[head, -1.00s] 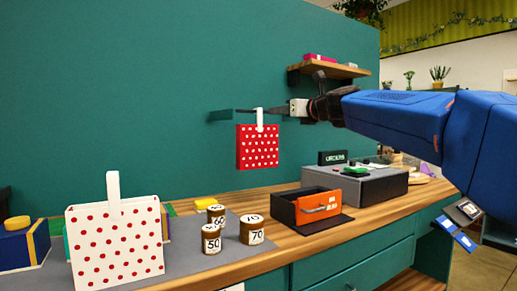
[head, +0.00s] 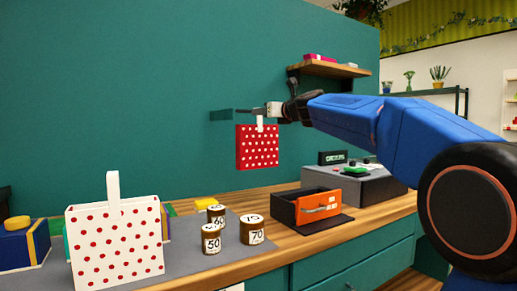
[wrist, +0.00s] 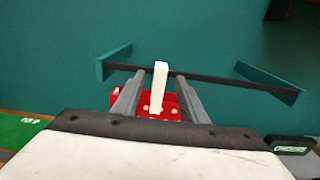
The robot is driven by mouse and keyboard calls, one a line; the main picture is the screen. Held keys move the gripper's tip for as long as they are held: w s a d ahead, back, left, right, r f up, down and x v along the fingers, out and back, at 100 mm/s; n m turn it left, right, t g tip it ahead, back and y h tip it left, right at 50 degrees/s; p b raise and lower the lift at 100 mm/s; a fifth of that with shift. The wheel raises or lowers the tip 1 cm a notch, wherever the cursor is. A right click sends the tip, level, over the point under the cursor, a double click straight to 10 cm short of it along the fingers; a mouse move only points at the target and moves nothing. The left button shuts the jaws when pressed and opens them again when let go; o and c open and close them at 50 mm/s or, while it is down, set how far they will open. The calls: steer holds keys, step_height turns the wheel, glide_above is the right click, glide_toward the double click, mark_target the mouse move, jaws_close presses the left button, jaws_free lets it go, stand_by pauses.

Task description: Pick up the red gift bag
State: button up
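The red gift bag (head: 258,147) with white dots and a white handle (head: 260,123) hangs in front of the teal wall, above the counter. In the wrist view its white handle (wrist: 158,88) stands upright across a thin dark bar (wrist: 210,78), with part of the red bag (wrist: 146,127) below. My gripper (wrist: 155,85) is open, one finger on each side of the handle, with gaps visible on both sides. In the head view my gripper (head: 267,110) is at the handle's height; its fingers are small there.
A white bag with red dots (head: 115,245) stands on the counter at left beside a blue box (head: 24,248). Several numbered jars (head: 252,230), a drawer box with an orange front (head: 318,207) and a grey unit (head: 365,187) stand below. A wooden shelf (head: 335,69) is above.

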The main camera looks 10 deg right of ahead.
steer(key=shift+w+a, duration=0.15)
steer(key=shift+w, duration=0.35)
steer(key=shift+c, duration=0.3)
jaws_close()
